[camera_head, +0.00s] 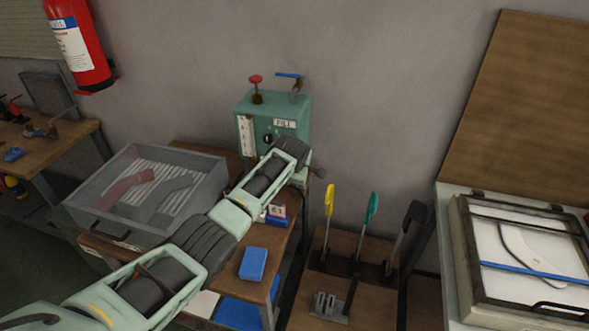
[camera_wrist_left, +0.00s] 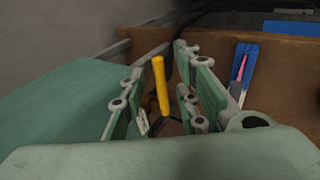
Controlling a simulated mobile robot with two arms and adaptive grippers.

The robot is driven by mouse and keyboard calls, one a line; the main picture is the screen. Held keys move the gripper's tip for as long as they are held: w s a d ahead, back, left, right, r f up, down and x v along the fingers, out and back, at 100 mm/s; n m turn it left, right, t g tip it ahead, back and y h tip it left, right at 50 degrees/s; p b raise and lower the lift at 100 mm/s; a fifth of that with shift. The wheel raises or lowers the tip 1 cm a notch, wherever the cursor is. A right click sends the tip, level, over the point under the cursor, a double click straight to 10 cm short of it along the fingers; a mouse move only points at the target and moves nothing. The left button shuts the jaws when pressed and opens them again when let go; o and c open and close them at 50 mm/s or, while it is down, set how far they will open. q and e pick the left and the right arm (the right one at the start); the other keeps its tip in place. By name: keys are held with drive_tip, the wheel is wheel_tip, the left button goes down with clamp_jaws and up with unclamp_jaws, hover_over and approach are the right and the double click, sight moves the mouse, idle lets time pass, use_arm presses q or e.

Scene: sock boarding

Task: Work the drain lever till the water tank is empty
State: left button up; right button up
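The green water tank (camera_head: 262,108) stands at the back of the bench, with a red knob (camera_head: 256,80) and a blue-handled valve (camera_head: 290,75) on top. A white gauge strip (camera_head: 246,136) is on its front; I cannot read the water level. My left gripper (camera_head: 301,150) is at the tank's front right, hiding part of it. In the left wrist view its fingers (camera_wrist_left: 161,72) are apart, with an upright yellow handle (camera_wrist_left: 161,85) between them. I cannot tell whether they touch it, or whether it is the drain lever. The tank's green side (camera_wrist_left: 70,105) is left of the fingers.
A grey bin (camera_head: 85,205) with clear sides stands left on the bench. A blue block (camera_head: 253,263) lies near the bench's front. Yellow-handled (camera_head: 330,199) and teal-handled (camera_head: 372,208) tools stand in a rack to the right. A framed white board (camera_head: 480,290) is far right.

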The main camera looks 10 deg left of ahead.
use_arm(q)
drive_tip(key=v, duration=1)
drive_tip(key=shift+f, duration=0.1)
